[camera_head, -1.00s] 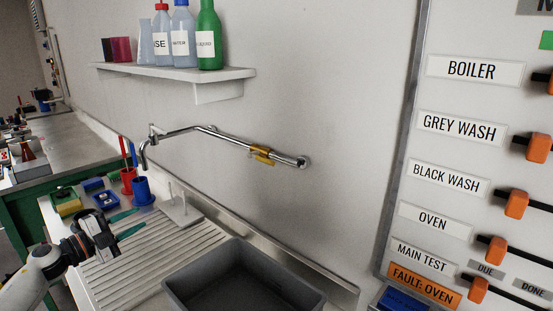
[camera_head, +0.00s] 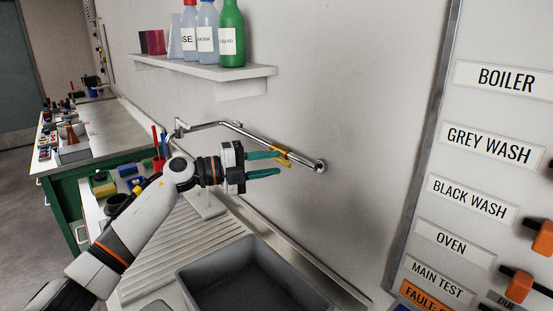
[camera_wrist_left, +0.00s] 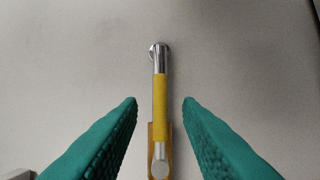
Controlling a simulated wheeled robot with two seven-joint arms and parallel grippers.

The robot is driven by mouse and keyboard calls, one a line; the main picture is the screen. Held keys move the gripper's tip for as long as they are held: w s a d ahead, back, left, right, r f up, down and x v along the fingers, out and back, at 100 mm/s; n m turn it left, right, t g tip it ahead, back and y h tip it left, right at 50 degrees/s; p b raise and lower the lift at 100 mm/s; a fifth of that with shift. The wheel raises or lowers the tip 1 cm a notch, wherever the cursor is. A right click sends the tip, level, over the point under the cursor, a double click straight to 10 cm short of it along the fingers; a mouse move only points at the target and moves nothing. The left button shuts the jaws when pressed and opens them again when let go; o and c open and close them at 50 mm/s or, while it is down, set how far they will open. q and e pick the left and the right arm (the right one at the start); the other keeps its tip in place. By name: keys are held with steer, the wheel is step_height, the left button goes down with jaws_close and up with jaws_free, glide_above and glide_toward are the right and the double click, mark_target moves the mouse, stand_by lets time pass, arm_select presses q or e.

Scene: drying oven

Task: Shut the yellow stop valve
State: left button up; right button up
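The yellow stop valve (camera_head: 296,158) is on the chrome pipe (camera_head: 239,128) along the wall, just left of the round wall flange (camera_head: 320,165). In the left wrist view the yellow lever (camera_wrist_left: 160,100) lies in line with the pipe, with the flange above it. My left gripper (camera_head: 279,164), with teal fingers, is open and empty beside the valve and partly covers it in the head view. In the left wrist view, its fingers stand on either side of the lever, with a gap on both sides. My right gripper is not in view.
A grey sink basin (camera_head: 189,278) and a ribbed drainboard (camera_head: 165,249) lie below. A shelf (camera_head: 262,71) with bottles is on the wall above. A labelled panel (camera_head: 440,140) with orange switches stands at the right. The wall around the valve is clear.

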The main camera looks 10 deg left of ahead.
arm_select(q)
steer(key=shift+x, duration=1.1)
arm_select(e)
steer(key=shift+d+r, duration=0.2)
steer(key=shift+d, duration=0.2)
arm_select(q)
jaws_close()
